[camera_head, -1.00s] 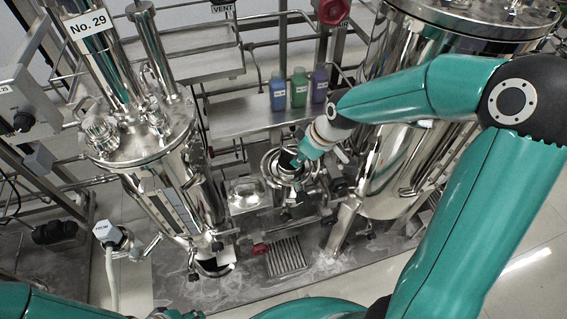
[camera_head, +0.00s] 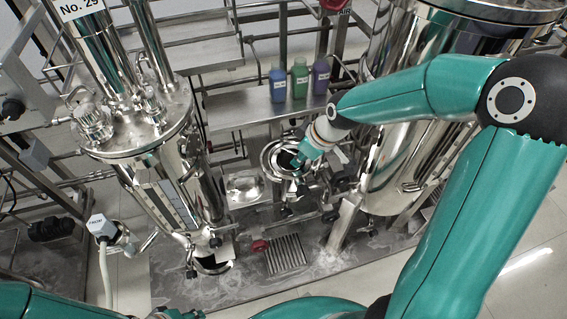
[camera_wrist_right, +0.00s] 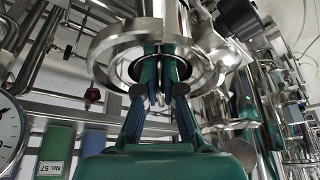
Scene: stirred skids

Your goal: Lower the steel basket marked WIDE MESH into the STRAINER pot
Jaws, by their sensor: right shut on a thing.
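My right gripper (camera_head: 298,163) is over a round steel pot (camera_head: 269,154) with a wide rim and dark inside, low between the two big vessels. The wrist view shows the same flanged steel ring (camera_wrist_right: 107,46), with my right gripper's fingers (camera_wrist_right: 160,76) in front of its dark opening. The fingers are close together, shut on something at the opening. I take it to be the steel basket, but its mesh, handle and marking cannot be made out. No STRAINER lettering is readable. A small part of my left gripper (camera_head: 182,314) shows at the bottom edge; its fingers are cut off.
Blue (camera_head: 278,86), green (camera_head: 300,82) and purple (camera_head: 321,77) bottles stand on a steel shelf (camera_head: 235,112) behind the pot. A tall vessel (camera_head: 150,140) stands left; a larger one (camera_head: 400,150) stands right, close to my right arm. A grate (camera_head: 286,254) lies in front.

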